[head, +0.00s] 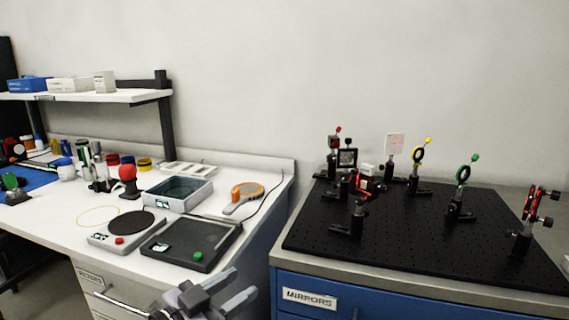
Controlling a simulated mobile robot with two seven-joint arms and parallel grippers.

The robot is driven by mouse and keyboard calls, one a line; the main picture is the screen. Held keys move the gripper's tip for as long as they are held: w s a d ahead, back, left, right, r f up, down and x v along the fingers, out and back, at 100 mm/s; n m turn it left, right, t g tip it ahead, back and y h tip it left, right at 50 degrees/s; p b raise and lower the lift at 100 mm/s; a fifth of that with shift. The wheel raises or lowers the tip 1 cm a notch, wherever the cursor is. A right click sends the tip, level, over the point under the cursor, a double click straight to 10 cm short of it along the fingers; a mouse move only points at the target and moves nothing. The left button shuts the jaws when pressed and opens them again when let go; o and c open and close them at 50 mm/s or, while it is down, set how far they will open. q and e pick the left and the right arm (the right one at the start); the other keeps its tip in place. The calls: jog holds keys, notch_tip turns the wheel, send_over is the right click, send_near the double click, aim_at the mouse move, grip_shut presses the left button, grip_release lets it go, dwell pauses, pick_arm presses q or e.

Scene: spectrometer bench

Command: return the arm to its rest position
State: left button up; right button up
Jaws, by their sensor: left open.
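My left gripper (243,283) is at the bottom of the head view, left of centre. Its two grey fingers point up and to the right and stand apart, with nothing between them. It is in front of the white bench (262,178) and left of the blue cabinet marked MIRRORS (345,300). Most of my left arm is outside the picture. My right gripper is not in view.
On the white bench are a black flat device (215,240), a scale (103,237), a grey bin (180,205) and an orange-and-grey tool (240,200). A black breadboard (400,235) carries several optic mounts. A drawer handle (120,302) sticks out at lower left.

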pick_arm(q)
jog(key=s+a+f+n+g+y+p, duration=0.1)
jog(key=s+a+f+n+y, duration=0.2)
jog(key=s+a+f, duration=0.3)
jog(key=s+a+f+n+g+y+p, duration=0.1)
jog(key=s+a+f+n+y, duration=0.3)
jog(key=s+f, duration=1)
notch_tip(320, 180, down, 6)
jog(key=shift+s+a+r+n+g+y, duration=0.1)
jog(key=shift+s+a+n+g+y, duration=0.35)
jog(key=shift+a+y, duration=0.5)
jog(key=shift+w+d, duration=0.15)
jog(key=shift+d, duration=0.05)
